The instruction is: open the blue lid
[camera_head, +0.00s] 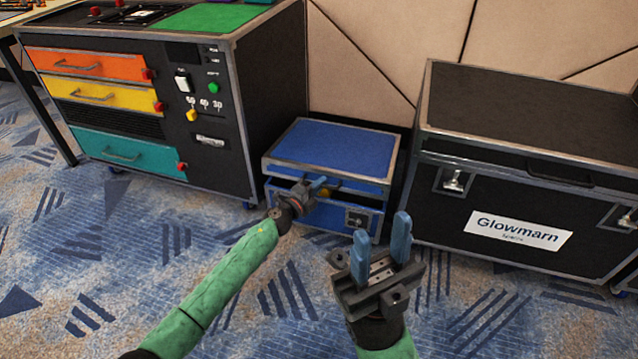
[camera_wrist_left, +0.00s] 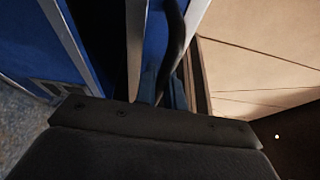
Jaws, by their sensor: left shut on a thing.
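The blue lid (camera_head: 338,146) tops a low blue case (camera_head: 338,218) with metal edges. A dark gap shows between lid and case at the front, so the lid looks slightly raised. My left gripper (camera_head: 320,184) is at the lid's front edge, shut on what looks like its dark handle. The left wrist view shows this dark curved handle (camera_wrist_left: 177,35) at the fingers, close beside the lid (camera_wrist_left: 156,35); the fingertips are partly hidden. My right gripper (camera_head: 383,242) is open and empty in front of the case, apart from it.
A black cabinet (camera_head: 268,95) with coloured drawers stands close on the left. A large black trunk (camera_head: 520,180) labelled Glowmarn stands close on the right. A panelled beige wall (camera_head: 375,50) is behind. Patterned carpet (camera_head: 150,250) in front is clear.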

